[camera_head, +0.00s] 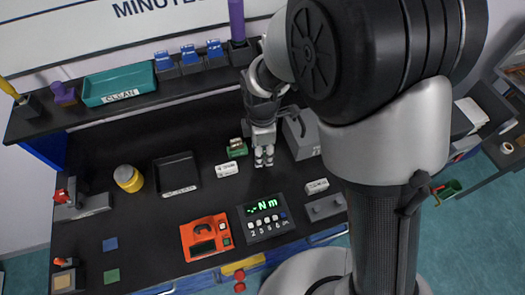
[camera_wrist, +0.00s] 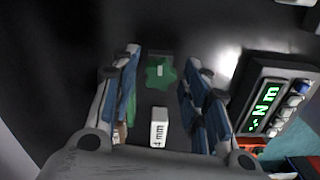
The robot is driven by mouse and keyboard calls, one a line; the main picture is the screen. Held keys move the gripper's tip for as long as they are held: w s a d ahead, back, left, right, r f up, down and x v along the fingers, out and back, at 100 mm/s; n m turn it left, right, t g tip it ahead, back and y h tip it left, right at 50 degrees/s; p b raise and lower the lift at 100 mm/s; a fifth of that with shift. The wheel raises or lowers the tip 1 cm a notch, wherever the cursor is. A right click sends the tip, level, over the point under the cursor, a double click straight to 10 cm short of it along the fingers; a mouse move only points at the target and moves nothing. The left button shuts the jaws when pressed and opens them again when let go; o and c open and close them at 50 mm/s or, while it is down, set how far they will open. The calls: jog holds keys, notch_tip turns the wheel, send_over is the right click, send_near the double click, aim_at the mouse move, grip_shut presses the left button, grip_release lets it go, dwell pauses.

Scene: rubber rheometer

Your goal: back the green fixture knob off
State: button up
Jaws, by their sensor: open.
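The green knob (camera_wrist: 161,72) shows in the wrist view as a lobed green shape with a pale mark at its centre, ahead of my fingertips and between their lines. In the head view a small green fixture (camera_head: 237,149) with a brassy top stands on the black bench, just left of my gripper (camera_head: 264,160). My gripper points down over the bench, and in the wrist view its two blue-padded fingers (camera_wrist: 160,80) are spread apart with nothing held between them. Part of a green surface also shows beside the left finger. No contact with the knob is visible.
A white block marked 4 mm (camera_wrist: 159,128) lies near the fixture. The torque display (camera_head: 264,217) reads N m with no clear number. A grey housing (camera_head: 302,134) stands close right of my gripper. An orange device (camera_head: 206,237) and a black tray (camera_head: 177,174) are farther left.

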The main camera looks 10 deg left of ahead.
jog(key=m, duration=0.4)
jog(key=shift+m, duration=0.3)
jog(key=m, duration=0.7)
jog(key=shift+m, duration=0.3)
jog(key=m, duration=0.4)
jog(key=shift+c, duration=0.3)
jog(key=c, duration=0.8)
jog(key=n, duration=0.4)
jog(key=shift+n, duration=0.3)
jog(key=shift+c, duration=0.3)
